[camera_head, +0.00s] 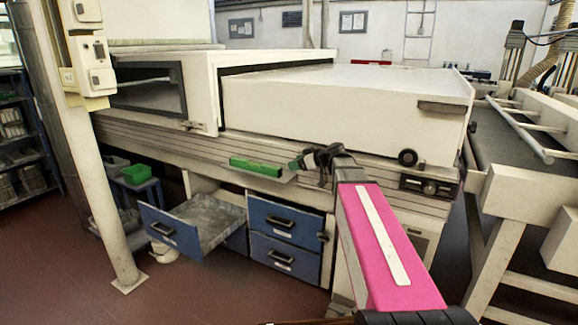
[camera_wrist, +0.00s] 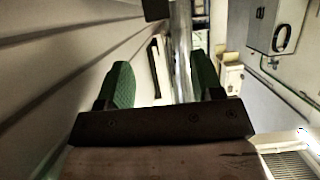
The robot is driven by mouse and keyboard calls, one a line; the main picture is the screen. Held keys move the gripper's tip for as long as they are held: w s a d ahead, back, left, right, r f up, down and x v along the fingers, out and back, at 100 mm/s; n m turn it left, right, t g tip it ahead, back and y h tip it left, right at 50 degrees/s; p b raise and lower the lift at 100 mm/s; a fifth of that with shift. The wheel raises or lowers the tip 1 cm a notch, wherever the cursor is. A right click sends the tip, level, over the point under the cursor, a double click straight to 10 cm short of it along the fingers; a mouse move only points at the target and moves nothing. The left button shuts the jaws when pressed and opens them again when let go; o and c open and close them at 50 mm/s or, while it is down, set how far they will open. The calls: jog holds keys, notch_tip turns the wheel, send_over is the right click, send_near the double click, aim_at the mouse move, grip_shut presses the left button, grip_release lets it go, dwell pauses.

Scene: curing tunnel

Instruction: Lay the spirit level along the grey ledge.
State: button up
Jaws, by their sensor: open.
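The green spirit level (camera_head: 256,167) lies lengthwise along the grey ledge (camera_head: 289,178) on the front of the long cream machine in the head view. The ledge's right end shows bare beyond the level. My gripper (camera_head: 296,163) is just to the right of the level's right end, apart from it as far as I can tell. In the wrist view my gripper (camera_wrist: 165,85) has its two green-padded fingers spread wide with nothing between them. The level and the ledge do not show in the wrist view.
An open drawer (camera_head: 200,219) juts out below and left of the ledge, beside shut blue drawers (camera_head: 285,221). A pale post (camera_head: 100,180) stands at the left. A roller conveyor (camera_head: 510,125) is at the right. The red floor (camera_head: 200,285) in front is clear.

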jog(key=s+d+f+m+g+h, duration=0.3)
jog(key=s+f+m+h, duration=0.2)
jog(key=s+f, duration=0.7)
jog(key=s+d+f+m+g+h, duration=0.4)
jog(key=s+f+m+h, duration=0.2)
jog(key=s+f, duration=0.6)
jog(key=shift+f+g, duration=0.3)
jog(key=shift+f, duration=2.2)
jog(key=shift+s+d, duration=0.1)
jog(key=shift+d, duration=0.05)
